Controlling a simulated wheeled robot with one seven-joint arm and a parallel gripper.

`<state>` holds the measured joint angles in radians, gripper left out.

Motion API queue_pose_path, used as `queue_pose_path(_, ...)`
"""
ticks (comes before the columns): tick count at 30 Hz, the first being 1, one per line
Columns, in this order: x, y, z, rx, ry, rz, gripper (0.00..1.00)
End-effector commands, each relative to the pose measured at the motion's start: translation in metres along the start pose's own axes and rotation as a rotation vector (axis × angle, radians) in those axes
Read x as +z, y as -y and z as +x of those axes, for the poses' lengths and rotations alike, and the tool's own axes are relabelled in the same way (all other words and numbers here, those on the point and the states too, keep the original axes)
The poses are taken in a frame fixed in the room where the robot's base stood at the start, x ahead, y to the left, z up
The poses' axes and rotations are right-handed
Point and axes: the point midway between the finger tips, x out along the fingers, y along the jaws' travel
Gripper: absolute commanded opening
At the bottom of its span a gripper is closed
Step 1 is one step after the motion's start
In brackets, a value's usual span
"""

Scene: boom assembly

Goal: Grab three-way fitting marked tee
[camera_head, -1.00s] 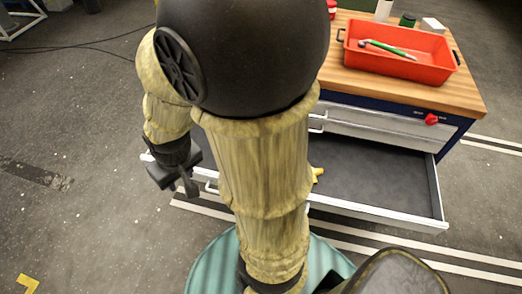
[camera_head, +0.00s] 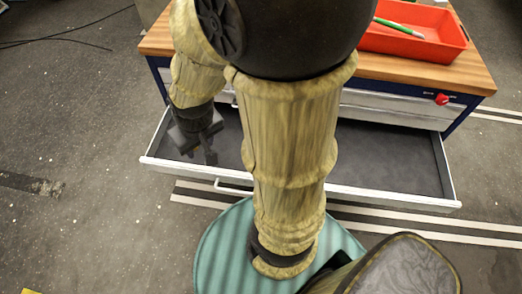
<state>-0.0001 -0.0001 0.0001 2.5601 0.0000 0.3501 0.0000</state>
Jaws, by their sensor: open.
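My gripper (camera_head: 199,152) hangs at the end of my arm, left of the arm's thick middle links. It points down and is open, with nothing seen between its fingers. In the picture it lies over the left part of the pulled-out drawer (camera_head: 395,197); its height above the drawer floor is hard to tell. The three-way fitting marked tee is not seen now. A small yellow piece showed in the drawer earlier; my arm covers the middle of the drawer and likely hides it. No marking could be read on it.
The drawer belongs to a blue workbench with a wooden top (camera_head: 480,78). A red tray (camera_head: 440,50) with a green-handled tool (camera_head: 398,28) stands on the top. A red knob (camera_head: 442,99) sits on the bench front. The drawer's visible right part is bare.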

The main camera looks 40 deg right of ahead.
Motion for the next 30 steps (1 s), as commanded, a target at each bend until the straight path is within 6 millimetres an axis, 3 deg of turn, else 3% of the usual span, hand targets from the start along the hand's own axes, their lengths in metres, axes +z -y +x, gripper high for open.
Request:
queue_pose_path(1, 0.0, 0.0, 0.001, 0.0, 0.002, -0.002, 0.52)
queue_pose_path(5, -0.002, -0.001, 0.012, 0.008, 0.035, -0.036, 0.78)
queue_pose_path(9, -0.005, -0.008, 0.043, 0.035, 0.134, -0.133, 1.0)
queue_pose_path(20, -0.017, -0.044, 0.155, 0.179, 0.53, -0.533, 1.0)
queue_pose_path(30, -0.033, -0.092, 0.259, 0.379, 0.919, -0.893, 1.0)
